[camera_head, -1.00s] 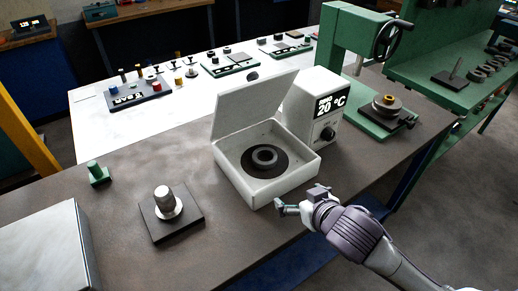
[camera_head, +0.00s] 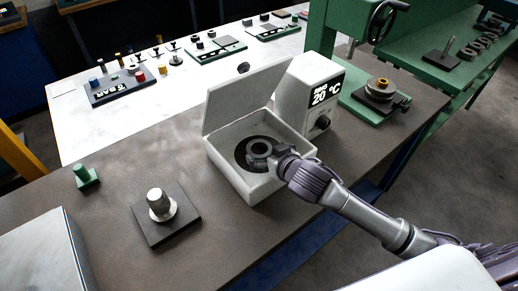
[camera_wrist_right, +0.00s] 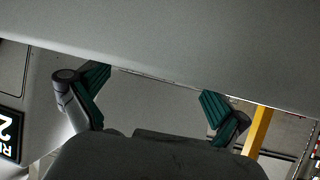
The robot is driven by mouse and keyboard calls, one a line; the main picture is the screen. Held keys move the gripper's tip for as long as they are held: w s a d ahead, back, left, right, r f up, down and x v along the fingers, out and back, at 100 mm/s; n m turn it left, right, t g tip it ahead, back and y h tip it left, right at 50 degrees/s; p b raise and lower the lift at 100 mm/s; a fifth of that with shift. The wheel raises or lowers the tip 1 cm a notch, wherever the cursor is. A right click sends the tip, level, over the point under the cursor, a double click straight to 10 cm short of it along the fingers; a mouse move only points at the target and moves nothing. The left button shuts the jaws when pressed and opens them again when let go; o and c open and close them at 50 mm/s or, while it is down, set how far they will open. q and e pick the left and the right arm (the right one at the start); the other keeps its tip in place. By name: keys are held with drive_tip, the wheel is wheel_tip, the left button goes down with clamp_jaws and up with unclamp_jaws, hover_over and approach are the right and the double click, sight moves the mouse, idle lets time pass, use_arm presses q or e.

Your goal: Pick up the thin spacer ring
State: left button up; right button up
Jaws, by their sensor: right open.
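A dark grey ring (camera_head: 259,146) lies on a black round pad inside the open white box (camera_head: 258,188). I cannot tell for sure whether it is the thin spacer ring. A light, flat ring (camera_head: 164,213) sits around the foot of a silver post (camera_head: 157,198) on a black square plate. My right gripper (camera_head: 266,156) is over the box, by the dark ring, and partly covers it. In the right wrist view, its two green-padded fingers (camera_wrist_right: 157,100) are wide apart with nothing between them. My left gripper is not in view.
The box's raised lid (camera_head: 245,97) stands behind the ring. A white unit (camera_head: 306,90) reading 20 °C adjoins the box at right. A green press (camera_head: 325,45) stands behind it.

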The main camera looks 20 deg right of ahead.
sight(256, 146)
drive_tip(key=p+x, duration=0.1)
drive_tip(key=x, duration=0.3)
drive_tip(key=shift+w+a+f, duration=0.1)
drive_tip(key=shift+w+f, duration=0.1)
drive_tip(key=shift+f, duration=0.05)
drive_tip(key=shift+s, duration=0.1)
drive_tip(key=shift+c, duration=1.2)
drive_tip(key=shift+r, duration=0.1)
drive_tip(key=c, duration=0.9)
